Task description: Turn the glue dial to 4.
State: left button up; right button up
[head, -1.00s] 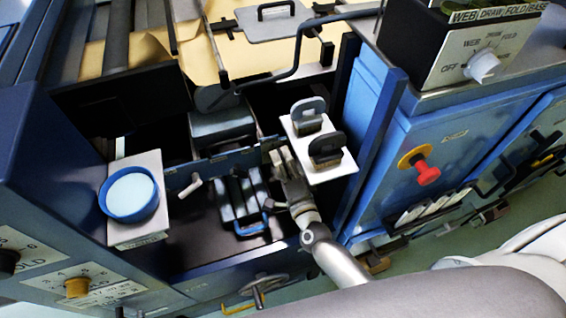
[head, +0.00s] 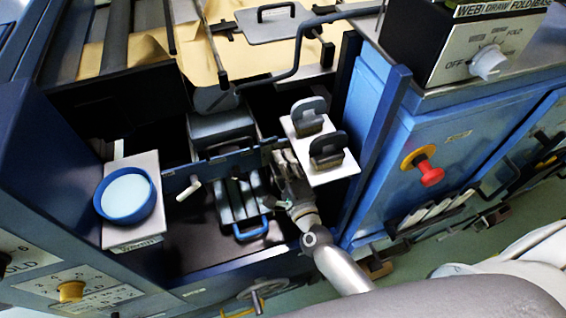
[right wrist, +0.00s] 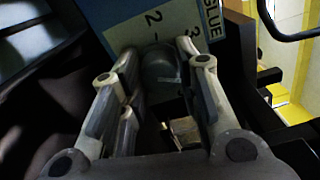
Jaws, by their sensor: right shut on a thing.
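The glue dial (right wrist: 163,70) is a dark grey round knob in the right wrist view, with a thin light mark on its face. It sits below a pale label (right wrist: 150,28) with a 2, part of a 3 and lettering ending in "LUE". I cannot tell which number the mark points to. My right gripper (right wrist: 160,88) has its fingers on both sides of the knob and is shut on it. In the head view the right gripper (head: 282,163) reaches in at the blue crossbar; the dial cannot be made out there. My left gripper is not in view.
Two dark clips on a white plate (head: 338,172) stand close right of my gripper. A blue-handled block (head: 243,205) is close on the left. A blue cup (head: 126,196), a red button (head: 430,173) and a white selector knob (head: 489,65) are farther off.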

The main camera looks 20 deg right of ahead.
jog(key=shift+d+r, duration=0.1)
jog(key=shift+r, duration=0.05)
jog(key=o, duration=0.9)
jog(key=shift+o, duration=0.7)
jog(key=shift+w, duration=0.1)
jog(key=s, duration=1.2)
jog(key=shift+d, duration=0.15)
